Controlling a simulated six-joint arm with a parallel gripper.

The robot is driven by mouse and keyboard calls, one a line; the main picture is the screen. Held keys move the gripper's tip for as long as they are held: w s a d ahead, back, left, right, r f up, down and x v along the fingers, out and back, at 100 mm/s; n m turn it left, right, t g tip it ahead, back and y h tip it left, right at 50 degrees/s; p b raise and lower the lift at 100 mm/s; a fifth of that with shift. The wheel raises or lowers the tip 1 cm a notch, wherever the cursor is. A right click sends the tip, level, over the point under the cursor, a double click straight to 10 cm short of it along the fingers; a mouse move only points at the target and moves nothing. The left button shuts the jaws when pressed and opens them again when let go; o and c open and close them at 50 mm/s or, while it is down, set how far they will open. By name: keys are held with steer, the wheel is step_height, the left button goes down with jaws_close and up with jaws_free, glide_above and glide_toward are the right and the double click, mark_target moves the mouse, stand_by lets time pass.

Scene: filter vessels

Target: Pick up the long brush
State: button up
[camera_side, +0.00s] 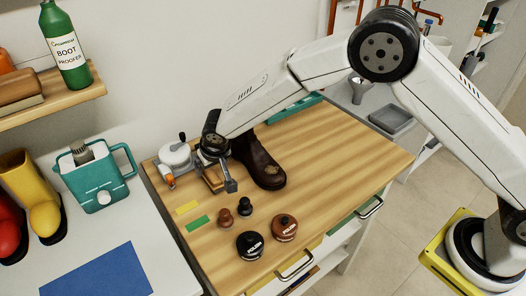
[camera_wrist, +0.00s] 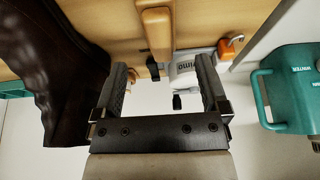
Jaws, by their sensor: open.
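A long wooden handle (camera_wrist: 157,32), which looks like the long brush, runs down from the top edge in the wrist view. Its near end lies between the fingertips of my gripper (camera_wrist: 162,70), with clear gaps on both sides. No bristles can be made out. My gripper (camera_side: 214,180) is open, low over the back left of the wooden tabletop in the side view. A light wooden piece (camera_side: 211,184) shows partly beneath it there; the arm and fingers hide the rest.
A dark brown boot (camera_side: 262,165) stands close right of my gripper. A white device (camera_side: 175,157) with an orange part stands close left. Polish tins (camera_side: 250,246) and small dark knobbed items (camera_side: 245,206) sit toward the front. The tabletop's right side is clear.

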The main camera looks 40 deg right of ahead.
mark_target(210, 172)
steer(key=shift+x, duration=2.6)
jaws_close()
steer(key=shift+w+r, duration=0.1)
steer(key=shift+r, duration=0.1)
